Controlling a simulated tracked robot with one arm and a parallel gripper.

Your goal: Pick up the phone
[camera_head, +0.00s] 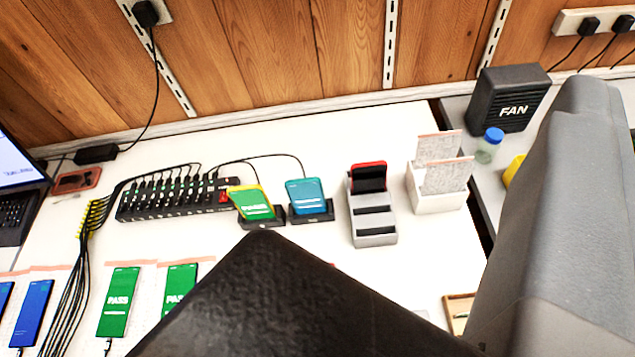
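Several phones are on the white table. A green-screen phone with a yellow edge (254,203) and a teal-screen phone (306,196) lean in small black stands. A dark phone with a red edge (369,177) stands in the back slot of a grey rack (375,238). Two green phones, one reading PASS (118,303) and another partly covered (181,284), lie at lower left beside a blue phone (32,313). Another blue phone is cut off at the left edge. My gripper's fingers do not show; dark and grey parts of my arm cover the lower middle and right.
A black multi-port hub (165,202) with many cables stands at the back left, near a laptop (20,185). A white holder with cards (437,198) stands right of the rack. A black fan box (507,98) and blue-capped bottle (489,146) are beyond the table's right edge.

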